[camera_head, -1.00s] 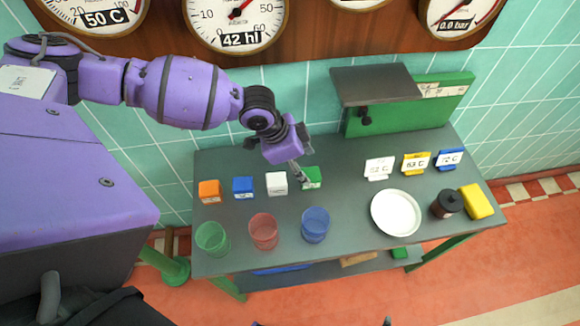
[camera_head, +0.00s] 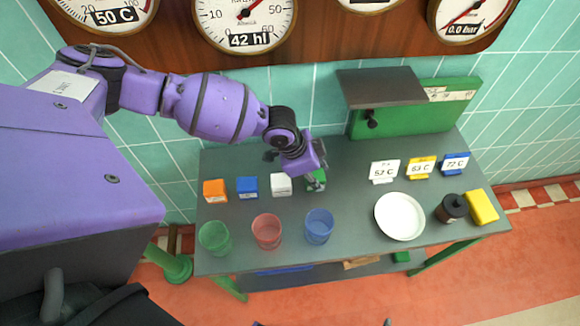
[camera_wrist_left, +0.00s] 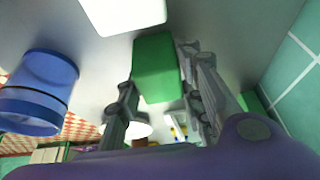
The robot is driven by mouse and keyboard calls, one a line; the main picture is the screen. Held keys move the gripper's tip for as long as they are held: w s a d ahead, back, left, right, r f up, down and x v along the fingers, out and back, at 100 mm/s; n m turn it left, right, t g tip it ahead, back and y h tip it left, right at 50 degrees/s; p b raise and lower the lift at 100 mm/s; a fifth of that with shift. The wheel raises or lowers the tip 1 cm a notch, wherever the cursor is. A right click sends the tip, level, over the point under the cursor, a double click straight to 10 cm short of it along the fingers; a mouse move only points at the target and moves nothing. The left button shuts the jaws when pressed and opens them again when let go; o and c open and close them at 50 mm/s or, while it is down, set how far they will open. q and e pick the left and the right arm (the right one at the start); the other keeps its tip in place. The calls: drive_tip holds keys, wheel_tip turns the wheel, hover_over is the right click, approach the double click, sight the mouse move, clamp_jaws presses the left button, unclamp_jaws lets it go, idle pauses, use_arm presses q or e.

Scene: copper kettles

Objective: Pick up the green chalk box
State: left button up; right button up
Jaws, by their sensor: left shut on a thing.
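The green chalk box (camera_head: 316,181) is at the right end of a row of small boxes on the grey table (camera_head: 350,230). My left gripper (camera_head: 314,178) is at the box and hides part of it. In the left wrist view the green box (camera_wrist_left: 156,68) sits between the two fingers of the gripper (camera_wrist_left: 160,95), which is shut on it. I cannot tell whether the box is clear of the table top. My right gripper is not in view.
White (camera_head: 281,184), blue (camera_head: 247,187) and orange (camera_head: 215,191) boxes stand left of the green one. Green (camera_head: 215,238), red (camera_head: 267,231) and blue (camera_head: 319,226) cups stand in front. A white plate (camera_head: 399,216), a dark jar (camera_head: 452,208) and a yellow block (camera_head: 481,207) are at right.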

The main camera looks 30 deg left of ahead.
sight(320, 173)
use_arm(q)
drive_tip(key=shift+w+r, duration=0.1)
drive_tip(key=c, duration=0.3)
drive_tip(key=shift+r, duration=0.5)
wheel_tip(320, 173, up, 2)
drive_tip(key=shift+w+r, duration=0.1)
drive_tip(key=shift+r, duration=0.05)
drive_tip(key=s+a+r, duration=0.2)
drive_tip(key=s+r, duration=0.1)
drive_tip(key=s, duration=0.1)
drive_tip(key=s+a+r+p, duration=0.1)
drive_tip(key=s+a+r, duration=0.1)
drive_tip(key=s+r, duration=0.1)
drive_tip(key=s+a+r, duration=0.3)
drive_tip(key=s, duration=0.2)
drive_tip(key=shift+s+r, duration=0.25)
drive_tip(key=shift+s, duration=0.1)
